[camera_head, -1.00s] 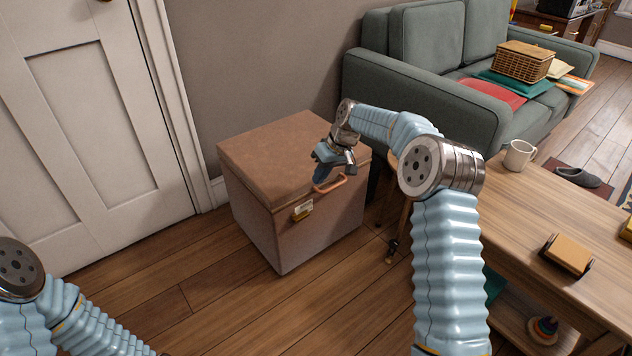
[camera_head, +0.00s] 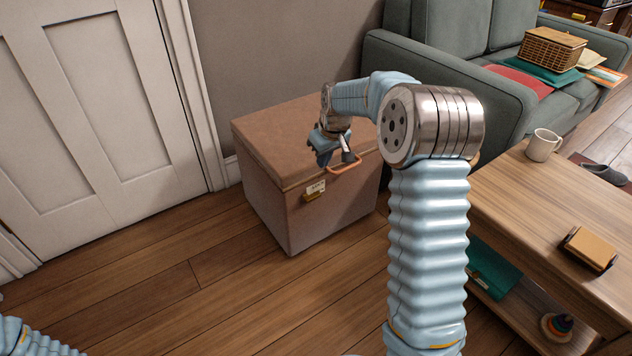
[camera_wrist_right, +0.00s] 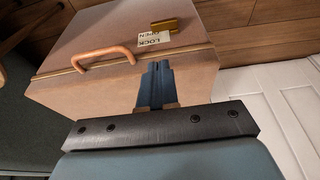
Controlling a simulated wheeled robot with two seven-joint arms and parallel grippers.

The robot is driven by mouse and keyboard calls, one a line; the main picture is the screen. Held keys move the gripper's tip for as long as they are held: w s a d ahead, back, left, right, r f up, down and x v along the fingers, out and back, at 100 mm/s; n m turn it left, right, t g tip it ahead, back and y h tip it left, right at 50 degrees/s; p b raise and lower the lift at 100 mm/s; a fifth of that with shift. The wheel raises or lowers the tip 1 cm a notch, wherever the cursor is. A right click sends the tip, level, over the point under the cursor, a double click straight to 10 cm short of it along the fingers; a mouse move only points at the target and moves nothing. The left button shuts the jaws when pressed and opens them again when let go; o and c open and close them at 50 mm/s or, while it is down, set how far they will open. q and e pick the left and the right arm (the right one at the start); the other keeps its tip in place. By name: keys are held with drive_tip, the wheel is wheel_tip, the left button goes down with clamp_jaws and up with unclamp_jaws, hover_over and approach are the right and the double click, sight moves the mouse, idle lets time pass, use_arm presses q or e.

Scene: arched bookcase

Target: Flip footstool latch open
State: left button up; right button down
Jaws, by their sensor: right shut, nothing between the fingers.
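The footstool (camera_head: 277,133) is a brown padded box with a closed lid, standing on the floor against the wall. A tan loop handle (camera_head: 345,168) is to the right of the latch. My right gripper (camera_head: 322,163) is shut and empty, near the lid's front edge, above the latch and apart from it. In the wrist view its fingers (camera_wrist_right: 157,68) point toward the label. My left gripper is out of view.
A wooden table (camera_head: 510,195) with a mug (camera_head: 543,145) and an orange-topped object (camera_head: 590,249) stands at the right. A green sofa (camera_head: 440,70) is behind it. A white door (camera_head: 100,100) is at the left. The floor in front of the footstool is clear.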

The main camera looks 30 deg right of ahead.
sight(320, 193)
drive_tip(key=x, duration=0.4)
drive_tip(key=s+b+x, duration=0.1)
drive_tip(key=x, duration=0.4)
drive_tip(key=b+x, duration=0.1)
drive_tip(key=x, duration=0.3)
drive_tip(key=shift+d+f, duration=0.1)
drive_tip(key=shift+f, duration=0.4)
drive_tip(key=shift+d+f+b, duration=0.55)
drive_tip(key=shift+d+f, duration=0.1)
drive_tip(key=shift+f, duration=0.05)
drive_tip(key=shift+r, duration=0.15)
drive_tip(key=shift+r+p, duration=0.55)
drive_tip(key=shift+r, duration=0.1)
